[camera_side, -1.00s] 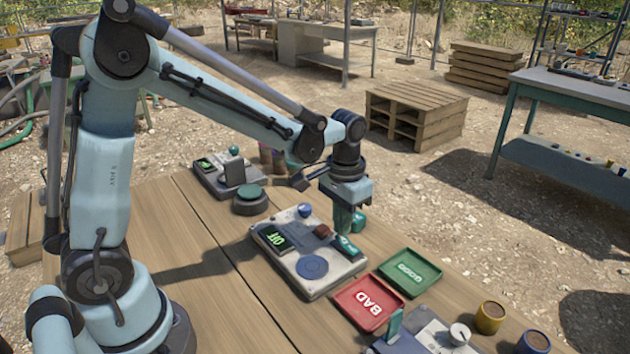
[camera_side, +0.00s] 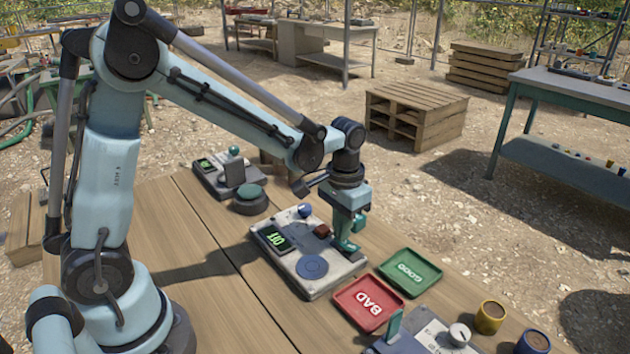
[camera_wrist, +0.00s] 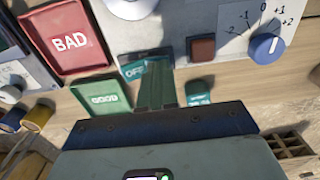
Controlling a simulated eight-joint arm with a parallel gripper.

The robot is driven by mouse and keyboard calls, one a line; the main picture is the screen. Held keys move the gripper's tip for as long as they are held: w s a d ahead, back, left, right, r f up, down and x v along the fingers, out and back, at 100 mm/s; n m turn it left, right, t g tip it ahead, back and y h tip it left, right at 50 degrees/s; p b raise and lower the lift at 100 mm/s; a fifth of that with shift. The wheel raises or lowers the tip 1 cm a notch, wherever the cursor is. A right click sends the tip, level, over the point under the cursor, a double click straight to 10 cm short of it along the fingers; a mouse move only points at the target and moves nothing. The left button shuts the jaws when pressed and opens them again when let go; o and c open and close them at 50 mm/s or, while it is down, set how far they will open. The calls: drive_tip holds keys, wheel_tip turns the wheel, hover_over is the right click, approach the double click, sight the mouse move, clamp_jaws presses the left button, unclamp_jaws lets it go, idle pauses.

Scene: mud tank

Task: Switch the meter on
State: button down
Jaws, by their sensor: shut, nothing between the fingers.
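The meter (camera_side: 325,275) is a pale grey, worn box on the wooden table. Its dark display (camera_side: 272,240) shows green lettering that looks like OFF. A blue disc, a red-brown button (camera_side: 322,231) and a blue knob (camera_side: 304,211) are on its top. At its right edge is a switch with a teal OFF face (camera_wrist: 134,70). My gripper (camera_side: 346,246) is shut and empty, pointing down at this switch and partly hiding it. In the wrist view the fingertips (camera_wrist: 155,65) are beside the OFF face; I cannot tell whether they touch it.
A green GOOD tray (camera_side: 409,272) and a red BAD tray (camera_side: 368,302) lie close to the meter's right side. A small teal block (camera_wrist: 198,92) is near the fingers. Another device (camera_side: 215,180) and a round green-topped button (camera_side: 250,198) stand behind. The table's left part is clear.

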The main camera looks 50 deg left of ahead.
wheel_tip(320, 180, up, 7)
idle(0.9)
drive_tip(key=s+a+r+t, duration=0.1)
drive_tip(key=s+r+t, duration=0.1)
drive_tip(key=s+t, duration=0.5)
drive_tip(key=shift+s+a, duration=0.2)
drive_tip(key=shift+s, duration=1.4)
